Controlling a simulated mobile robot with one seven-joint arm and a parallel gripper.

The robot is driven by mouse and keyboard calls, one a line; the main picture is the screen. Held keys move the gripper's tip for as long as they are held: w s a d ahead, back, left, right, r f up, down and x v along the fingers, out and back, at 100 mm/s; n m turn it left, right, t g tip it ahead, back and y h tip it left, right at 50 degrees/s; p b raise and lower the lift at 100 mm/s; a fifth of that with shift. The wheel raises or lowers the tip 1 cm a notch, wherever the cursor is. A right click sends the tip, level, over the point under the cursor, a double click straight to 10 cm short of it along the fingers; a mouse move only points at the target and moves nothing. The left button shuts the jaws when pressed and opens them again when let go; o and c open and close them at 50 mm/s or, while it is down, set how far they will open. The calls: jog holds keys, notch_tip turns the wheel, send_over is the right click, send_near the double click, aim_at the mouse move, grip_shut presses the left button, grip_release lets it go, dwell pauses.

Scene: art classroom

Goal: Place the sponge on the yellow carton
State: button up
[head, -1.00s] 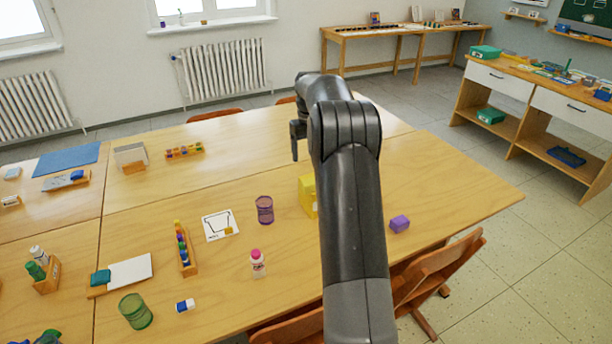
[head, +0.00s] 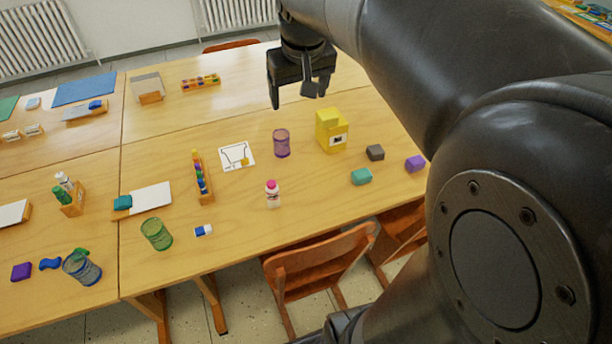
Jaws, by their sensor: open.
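The yellow carton (head: 338,140) stands upright on the wooden table, right of the purple mesh cup. It has a white label on its front and a smaller yellow raised part on top. To its right and front lie small blocks: a teal one (head: 361,177), a dark grey one (head: 375,153) and a purple one (head: 415,163). I cannot tell which of them is the sponge. My gripper (head: 300,92) is open and empty, pointing down above the table, up and left of the carton and apart from it.
A purple mesh cup (head: 282,143), a pink-capped bottle (head: 272,194) and a bead rack (head: 202,180) stand left of the carton. A green mesh cup (head: 156,234) and a blue-and-white eraser (head: 203,230) are nearer. A wooden chair (head: 322,262) stands at the front edge.

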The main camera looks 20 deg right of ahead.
jog(key=s+a+f+t, duration=0.1)
jog(key=s+a+f, duration=0.1)
jog(key=s, duration=0.6)
jog(key=s+a+f+t, duration=0.1)
jog(key=s+a+f, duration=0.2)
jog(key=s, duration=0.6)
jog(key=shift+f+y, duration=0.3)
jog(key=shift+f, duration=0.1)
jog(key=shift+o, duration=0.2)
jog(key=shift+o, duration=0.7)
jog(key=o, duration=0.3)
jog(key=shift+m+t, duration=0.5)
jog(key=shift+t, duration=0.3)
jog(key=w+d+f, duration=0.1)
jog(key=w, duration=0.2)
jog(key=w+d+f, duration=0.1)
jog(key=w, duration=0.2)
jog(key=w+d, duration=0.1)
jog(key=w, duration=0.1)
jog(key=shift+w+f, duration=0.4)
jog(key=m+t+h, duration=0.3)
jog(key=t+h, duration=0.1)
jog(key=t, duration=0.2)
send_near(328, 120)
jog(key=x, duration=0.2)
jog(key=shift+w+d+f, duration=0.1)
jog(key=shift+w+f, duration=0.1)
jog(key=shift+f, duration=0.25)
